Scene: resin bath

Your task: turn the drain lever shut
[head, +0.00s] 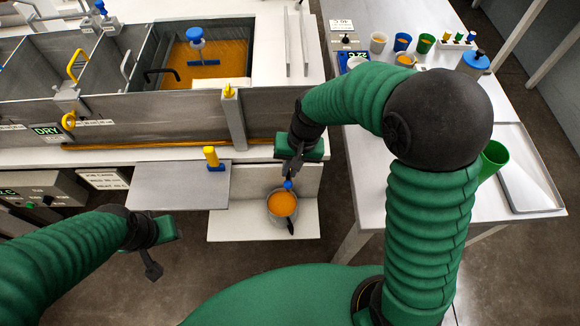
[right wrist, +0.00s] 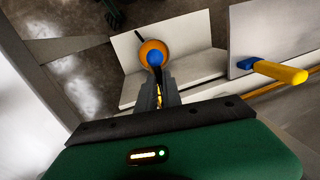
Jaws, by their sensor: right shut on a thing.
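The drain lever (head: 287,184) shows as a small blue knob at the front of the bath, just above a grey pot (head: 269,208) of orange resin. My right gripper (head: 290,174) points down at it, with its narrow fingers shut on the lever. In the right wrist view the blue knob (right wrist: 155,58) sits just past the fingertips (right wrist: 160,85), in front of the orange pot. The fingers and arm hide the lever's stem and pivot, so its angle is unclear. My left gripper (head: 152,265) hangs over the floor, away from everything; its finger gap is unclear.
The pot stands on a low white shelf (head: 232,224). The bath (head: 160,105) lies behind. A right-hand table (head: 385,205) holds cups and a tray (head: 525,165).

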